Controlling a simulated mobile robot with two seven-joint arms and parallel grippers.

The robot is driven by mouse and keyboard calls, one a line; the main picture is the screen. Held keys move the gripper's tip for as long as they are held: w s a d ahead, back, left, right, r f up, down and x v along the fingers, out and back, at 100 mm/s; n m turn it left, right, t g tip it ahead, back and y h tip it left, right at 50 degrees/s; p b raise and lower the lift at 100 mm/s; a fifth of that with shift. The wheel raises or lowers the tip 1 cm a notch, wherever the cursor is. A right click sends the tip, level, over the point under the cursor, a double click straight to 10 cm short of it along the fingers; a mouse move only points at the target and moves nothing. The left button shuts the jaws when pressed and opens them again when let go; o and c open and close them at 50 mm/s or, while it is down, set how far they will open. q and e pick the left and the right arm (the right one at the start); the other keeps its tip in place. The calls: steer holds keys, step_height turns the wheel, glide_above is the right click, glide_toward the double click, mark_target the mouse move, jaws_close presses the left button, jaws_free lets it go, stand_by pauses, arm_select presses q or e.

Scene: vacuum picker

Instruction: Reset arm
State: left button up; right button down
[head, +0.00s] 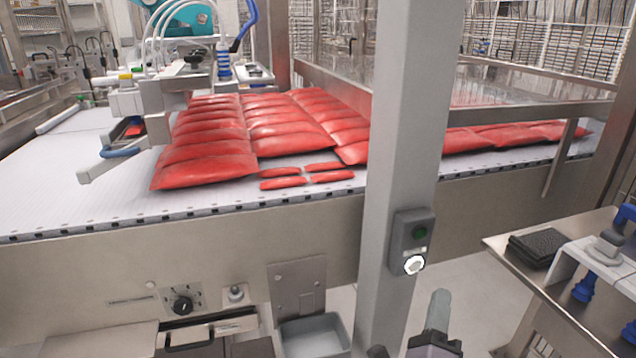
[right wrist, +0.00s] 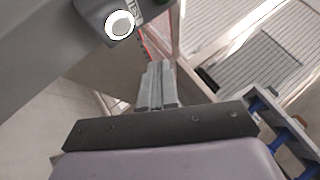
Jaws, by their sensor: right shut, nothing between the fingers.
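A grey control box (head: 411,243) sits on a grey post, with a dark green button (head: 419,232) above a white, lit-looking button (head: 413,265). The white button also shows at the top of the right wrist view (right wrist: 119,25). My right gripper (head: 440,296) is shut and empty, below and slightly right of the box in the head view, apart from it. In the right wrist view its closed fingers (right wrist: 157,72) point forward, with the box up and to the left. The teal picker arm (head: 186,18) stands over the conveyor at the back. My left gripper is not in view.
Red pouches (head: 210,170) lie in rows on the white conveyor (head: 60,190), with several small red packets in front. The grey post (head: 400,130) stands upright before the conveyor. A metal side table (head: 510,247) with blue suction cups is at the right.

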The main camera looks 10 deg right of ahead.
steer(key=s+a+f+n+y+p, duration=0.25)
steer(key=a+n+y+p, duration=0.4)
steer(key=n+y, duration=0.95)
arm_select(q)
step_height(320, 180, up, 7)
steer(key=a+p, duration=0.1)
steer(key=p, duration=0.2)
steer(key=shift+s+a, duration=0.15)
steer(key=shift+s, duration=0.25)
arm_select(e)
steer(key=s+a+f+n+g, duration=0.2)
steer(key=s+f+n+g, duration=0.6)
steer(key=s+n, duration=0.5)
steer(key=shift+a+f+n+h, duration=0.2)
steer(key=shift+f+n+h, duration=0.15)
steer(key=shift+n, duration=0.65)
